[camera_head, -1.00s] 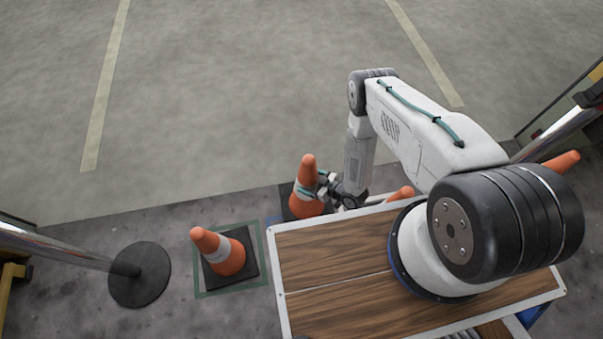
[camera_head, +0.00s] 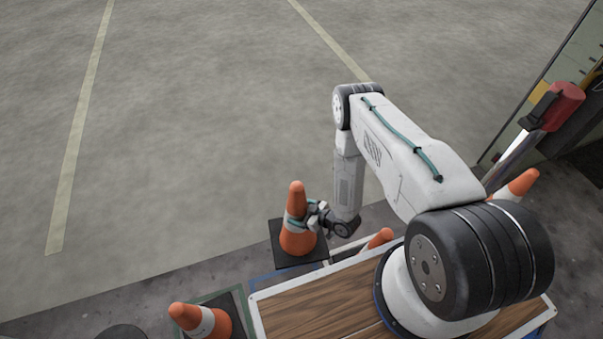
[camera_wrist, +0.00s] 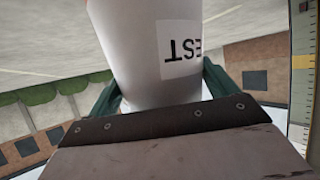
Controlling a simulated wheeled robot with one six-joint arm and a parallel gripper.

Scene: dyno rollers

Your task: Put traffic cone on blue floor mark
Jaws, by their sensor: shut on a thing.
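An orange traffic cone (camera_head: 297,240) with a white band and a black square base stands upright in my gripper (camera_head: 312,217). The gripper is shut on it from the right, around the band. In the wrist view the white band (camera_wrist: 150,50) fills the space between the teal fingers (camera_wrist: 160,90), with a label partly reading "EST". The cone's base hangs ahead of my deck; its height above the floor is hard to tell. A thin blue floor line (camera_head: 262,282) shows just below and left of the base, partly hidden by the base and my deck.
Another cone (camera_head: 203,322) stands at the lower left on a green-outlined mark (camera_head: 240,300). One cone (camera_head: 378,238) is partly hidden behind my arm, another (camera_head: 520,185) stands at the right near a post with a red top (camera_head: 562,105). The grey floor ahead is open.

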